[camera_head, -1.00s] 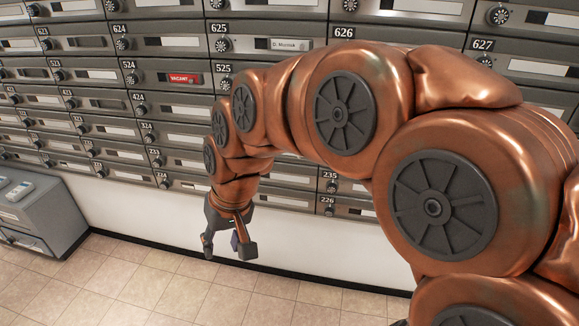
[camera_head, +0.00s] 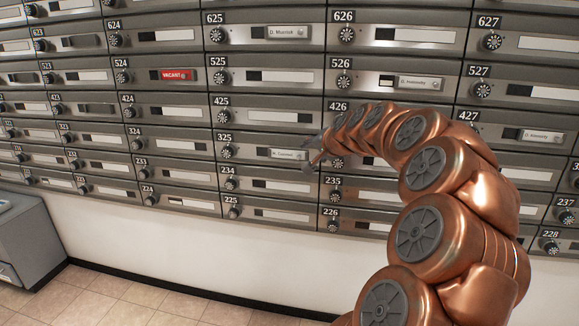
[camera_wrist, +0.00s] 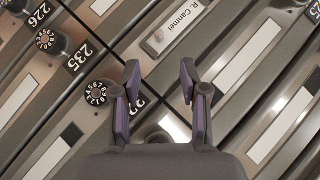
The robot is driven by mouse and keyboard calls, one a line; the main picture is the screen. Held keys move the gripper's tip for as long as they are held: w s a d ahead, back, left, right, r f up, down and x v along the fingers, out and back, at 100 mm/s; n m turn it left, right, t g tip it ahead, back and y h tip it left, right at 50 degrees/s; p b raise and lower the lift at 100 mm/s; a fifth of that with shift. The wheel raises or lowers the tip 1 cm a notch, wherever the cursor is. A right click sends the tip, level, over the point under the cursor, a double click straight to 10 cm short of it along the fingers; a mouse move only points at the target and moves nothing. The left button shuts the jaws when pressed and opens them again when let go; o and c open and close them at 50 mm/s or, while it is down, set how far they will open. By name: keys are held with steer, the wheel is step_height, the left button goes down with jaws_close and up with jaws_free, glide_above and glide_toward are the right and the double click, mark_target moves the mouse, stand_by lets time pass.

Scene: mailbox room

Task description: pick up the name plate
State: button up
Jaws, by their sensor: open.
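Several name plates are in view. A white name plate (camera_head: 289,154) sits in the slot of box 325, close beside my gripper (camera_head: 313,152). In the wrist view a white name plate (camera_wrist: 170,32) with small dark lettering, reading about "R. Canmel", lies on a box front just beyond the fingertips. It appears to be the same plate. My gripper (camera_wrist: 158,82) is open and empty, with its two purple-padded fingers apart. The plate is not between the fingers. Whether a fingertip touches the box front cannot be told.
Other name plates sit on box 625 (camera_head: 288,32), box 526 (camera_head: 418,83) and box 427 (camera_head: 542,135). A red VACANT plate (camera_head: 174,75) is on box 524. Combination dials (camera_wrist: 99,92) stick out from the doors. A grey cabinet (camera_head: 30,240) stands at lower left; floor is clear beside it.

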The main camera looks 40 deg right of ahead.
mark_target(299, 158)
steer(key=x, duration=0.2)
steer(key=b+x, duration=0.1)
steer(key=x, duration=0.1)
steer(key=a+x, duration=0.1)
steer(key=x, duration=0.2)
steer(key=shift+s+f+b, duration=0.1)
steer(key=shift+f+b, duration=0.25)
steer(key=shift+f, duration=0.05)
steer(key=shift+w+d+f, duration=0.15)
steer(key=shift+w+d, duration=0.05)
steer(key=shift+w, duration=0.2)
steer(key=shift+c, duration=0.4)
jaws_close()
